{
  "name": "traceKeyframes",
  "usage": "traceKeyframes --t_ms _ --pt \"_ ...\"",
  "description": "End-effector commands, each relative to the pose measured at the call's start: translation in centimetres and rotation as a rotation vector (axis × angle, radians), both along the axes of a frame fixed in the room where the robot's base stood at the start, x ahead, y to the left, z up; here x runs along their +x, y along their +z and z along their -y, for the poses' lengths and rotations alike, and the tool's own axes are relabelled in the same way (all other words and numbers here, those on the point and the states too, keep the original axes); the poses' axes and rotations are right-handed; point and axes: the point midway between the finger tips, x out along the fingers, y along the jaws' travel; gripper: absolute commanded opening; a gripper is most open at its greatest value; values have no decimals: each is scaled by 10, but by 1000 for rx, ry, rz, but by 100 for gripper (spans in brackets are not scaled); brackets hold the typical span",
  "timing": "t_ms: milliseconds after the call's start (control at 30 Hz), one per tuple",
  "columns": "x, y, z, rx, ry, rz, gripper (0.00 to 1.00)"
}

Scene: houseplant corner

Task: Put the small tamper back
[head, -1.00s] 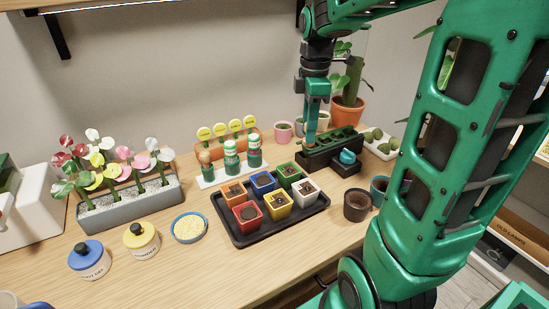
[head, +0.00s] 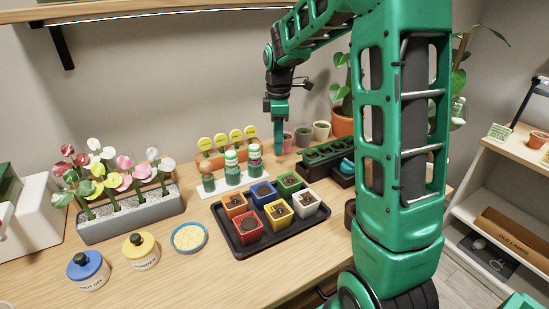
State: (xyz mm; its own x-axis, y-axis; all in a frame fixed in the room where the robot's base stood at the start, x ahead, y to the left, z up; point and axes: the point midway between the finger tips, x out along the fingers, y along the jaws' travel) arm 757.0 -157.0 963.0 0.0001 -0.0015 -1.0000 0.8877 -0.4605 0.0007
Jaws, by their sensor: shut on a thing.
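My gripper (head: 278,124) points down, shut, in the back middle of the head view. It is high over the counter, behind the tray of pots and left of the dark rack. A slim teal-green piece, taken to be the small tamper (head: 278,145), hangs from its jaws; its lower end and shape are too small to make out. The black rack with green slots (head: 325,152) stands at the back right, partly hidden by my arm. A black block with a teal round thing (head: 347,166) sits at its front, also partly covered.
A black tray (head: 240,250) holds several coloured square pots. Several bottles stand on a white strip (head: 203,192) before yellow round markers (head: 220,139). Small pots (head: 321,131) stand at the back. A flower planter (head: 130,217), two jars and a blue dish (head: 190,238) are left. Front counter is clear.

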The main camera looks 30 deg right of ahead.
Motion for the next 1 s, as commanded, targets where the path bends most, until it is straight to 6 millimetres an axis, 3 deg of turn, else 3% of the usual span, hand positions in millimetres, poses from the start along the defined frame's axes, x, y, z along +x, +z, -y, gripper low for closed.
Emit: traceKeyframes --t_ms 500,833,867,900,1000 --pt "0 -50 0 0 1 -1 2" --pt "0 -52 -1 0 2 0 2" --pt "0 -52 -1 0 2 1 29" --pt "0 -52 -1 0 2 1 38" --pt "0 -52 -1 0 3 1 43"
